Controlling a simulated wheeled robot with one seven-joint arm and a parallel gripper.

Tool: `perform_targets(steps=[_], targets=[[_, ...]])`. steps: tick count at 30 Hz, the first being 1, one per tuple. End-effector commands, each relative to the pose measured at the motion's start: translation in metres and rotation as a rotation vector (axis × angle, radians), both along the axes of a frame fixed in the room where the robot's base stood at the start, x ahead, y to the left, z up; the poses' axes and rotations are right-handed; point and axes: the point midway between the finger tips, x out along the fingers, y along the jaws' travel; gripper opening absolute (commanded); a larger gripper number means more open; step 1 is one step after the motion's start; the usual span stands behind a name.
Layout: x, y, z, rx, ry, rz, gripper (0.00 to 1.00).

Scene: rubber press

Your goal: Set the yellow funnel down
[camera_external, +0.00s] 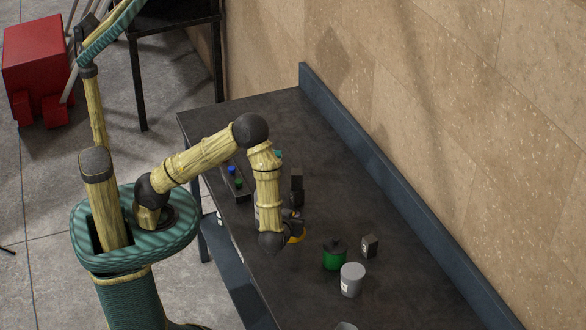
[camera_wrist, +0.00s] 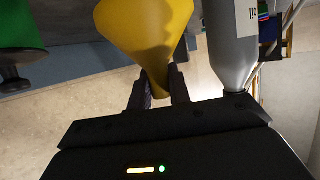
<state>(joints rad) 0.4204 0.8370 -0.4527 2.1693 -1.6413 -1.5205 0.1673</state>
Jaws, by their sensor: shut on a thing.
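The yellow funnel (camera_wrist: 146,32) is between the two fingers of my gripper (camera_wrist: 160,92) in the wrist view. The fingers are shut on its narrow end, and its wide cone points away from my gripper. In the external view only a small yellow part of the funnel (camera_external: 297,238) shows beside my gripper (camera_external: 289,225), over the dark table (camera_external: 330,180). The arm hides the rest. I cannot tell whether the funnel touches the table.
A grey bottle (camera_wrist: 231,45) is close on the funnel's right in the wrist view. A green container with a dark top (camera_external: 334,260), a grey container (camera_external: 351,281) and a small dark box (camera_external: 370,245) stand nearby. A rack with coloured caps (camera_external: 236,184) is further back.

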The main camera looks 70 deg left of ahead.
Motion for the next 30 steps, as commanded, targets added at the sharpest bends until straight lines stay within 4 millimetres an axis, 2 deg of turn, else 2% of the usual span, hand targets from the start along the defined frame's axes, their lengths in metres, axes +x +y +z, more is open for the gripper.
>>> perform_targets(steps=[4,17,25,30], targets=[[0.000,0.000,-0.020,0.001,0.003,-0.001,0.00],[0.000,0.000,-0.027,0.000,0.000,0.000,0.00],[0.000,0.000,-0.059,0.001,0.002,0.000,0.00],[0.000,0.000,-0.066,-0.001,-0.001,-0.001,0.00]])
